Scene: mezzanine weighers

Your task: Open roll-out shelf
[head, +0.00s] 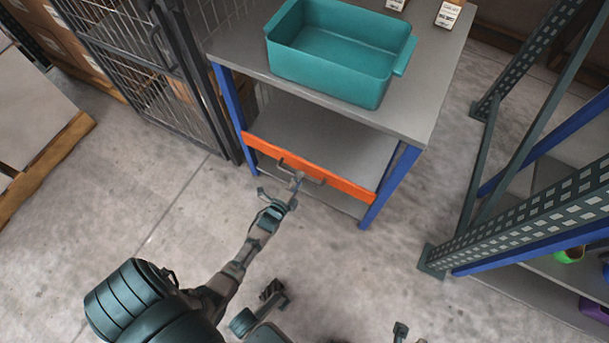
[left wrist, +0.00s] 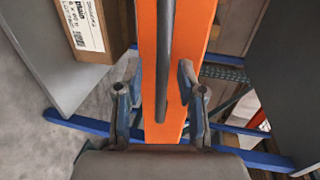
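The roll-out shelf (head: 325,140) is a grey board under the workbench, with an orange front (head: 345,186) that lies between the blue front legs. A grey bar handle (head: 287,163) is on the orange front. My left gripper (head: 280,186) is at the handle, its fingers apart. In the left wrist view the left gripper (left wrist: 158,75) is open, with one finger on each side of the dark handle bar (left wrist: 165,60). Clear gaps show between the bar and both fingers.
A teal bin (head: 335,50) and small boxes (head: 449,12) stand on the grey bench top (head: 420,100). A wire mesh cage door (head: 130,60) stands to the left, and a perforated rack (head: 530,205) to the right. The concrete floor (head: 160,190) before the bench is clear.

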